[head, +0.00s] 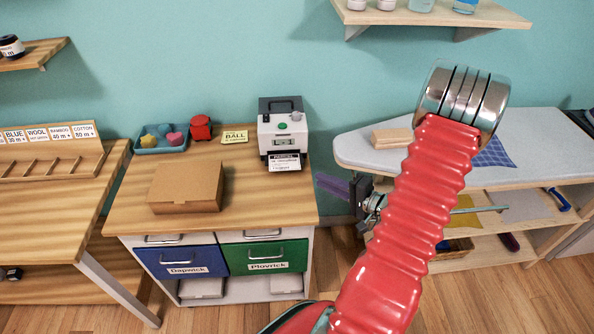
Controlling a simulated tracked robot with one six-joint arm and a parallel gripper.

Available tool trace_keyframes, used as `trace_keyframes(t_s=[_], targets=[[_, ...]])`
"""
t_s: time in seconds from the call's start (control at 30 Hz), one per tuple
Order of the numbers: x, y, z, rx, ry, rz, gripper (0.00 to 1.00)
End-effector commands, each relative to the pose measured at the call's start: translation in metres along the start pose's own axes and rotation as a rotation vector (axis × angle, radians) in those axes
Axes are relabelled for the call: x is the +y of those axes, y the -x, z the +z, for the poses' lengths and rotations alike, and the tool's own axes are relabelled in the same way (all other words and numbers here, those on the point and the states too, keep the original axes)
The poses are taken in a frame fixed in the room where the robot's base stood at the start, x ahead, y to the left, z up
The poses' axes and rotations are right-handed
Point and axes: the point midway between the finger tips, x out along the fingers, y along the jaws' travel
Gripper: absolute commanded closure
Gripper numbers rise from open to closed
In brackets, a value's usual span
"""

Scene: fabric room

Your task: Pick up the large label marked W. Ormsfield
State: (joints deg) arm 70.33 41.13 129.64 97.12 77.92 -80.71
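A white printed label (284,162) sticks out of the front slot of the white and grey label printer (282,128) on the wooden cabinet top. Its print is too small for me to read the name for sure. My gripper (341,190) shows partly behind my red arm, to the right of the cabinet and lower in the picture than the label. It is apart from the label, and I see nothing held in it. My arm hides part of it, so its opening is unclear.
A closed cardboard box (186,187) lies left of the printer. Behind it are a blue tray (160,138), a red object (201,127) and a yellow "BALL" card (235,137). An ironing board (350,148) stands right. Bare wood lies before the printer.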

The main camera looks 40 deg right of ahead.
Motion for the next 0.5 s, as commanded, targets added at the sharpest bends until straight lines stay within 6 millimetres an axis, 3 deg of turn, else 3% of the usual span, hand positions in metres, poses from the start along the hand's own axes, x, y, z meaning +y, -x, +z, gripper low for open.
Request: trace_keyframes(t_s=[0.03, 0.27, 0.5], targets=[[0.008, 0.005, -0.004, 0.013, -0.003, 0.017, 0.86], [0.008, 0.0, -0.002, 0.007, -0.003, 0.018, 0.86], [0.006, -0.019, 0.0, 0.001, -0.002, 0.016, 0.86]])
